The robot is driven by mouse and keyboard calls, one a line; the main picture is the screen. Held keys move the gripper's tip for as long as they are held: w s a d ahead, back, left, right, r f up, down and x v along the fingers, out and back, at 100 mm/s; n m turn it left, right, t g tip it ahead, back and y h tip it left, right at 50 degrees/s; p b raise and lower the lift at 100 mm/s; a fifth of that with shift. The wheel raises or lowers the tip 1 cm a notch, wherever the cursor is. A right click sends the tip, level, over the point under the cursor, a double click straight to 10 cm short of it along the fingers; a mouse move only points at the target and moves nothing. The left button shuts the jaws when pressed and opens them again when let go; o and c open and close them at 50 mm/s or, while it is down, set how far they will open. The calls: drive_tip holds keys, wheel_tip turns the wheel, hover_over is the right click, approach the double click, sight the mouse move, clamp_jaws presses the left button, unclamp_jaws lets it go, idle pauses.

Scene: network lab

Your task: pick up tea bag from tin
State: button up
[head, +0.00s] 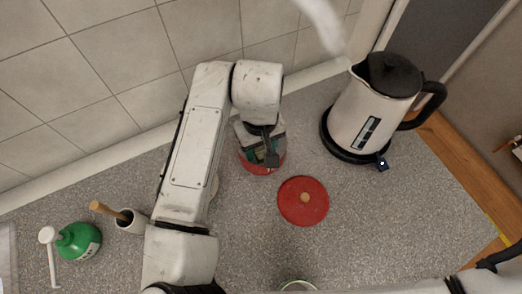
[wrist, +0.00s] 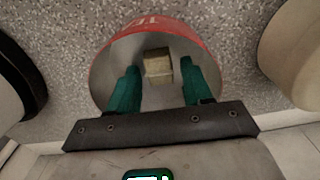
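The red tin (head: 247,165) stands on the counter below my gripper (head: 266,158), partly hidden by it in the head view. In the wrist view the open tin (wrist: 190,34) has a pale inside and a red outside. A small tan tea bag (wrist: 158,66) lies inside it. My gripper (wrist: 155,88) is open, with its two teal fingers reaching into the tin's mouth. The fingers are apart, one to each side of the tea bag, and nothing is held between them. Whether the fingertips are level with the tea bag, I cannot tell.
A red lid (head: 303,212) with a tan knob lies right of the tin. A kettle (head: 370,110) stands at the right. A tiled wall (head: 90,70) runs behind.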

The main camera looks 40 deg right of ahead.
drive_tip(key=c, duration=0.8)
drive_tip(key=shift+r, duration=0.1)
drive_tip(key=shift+c, duration=0.2)
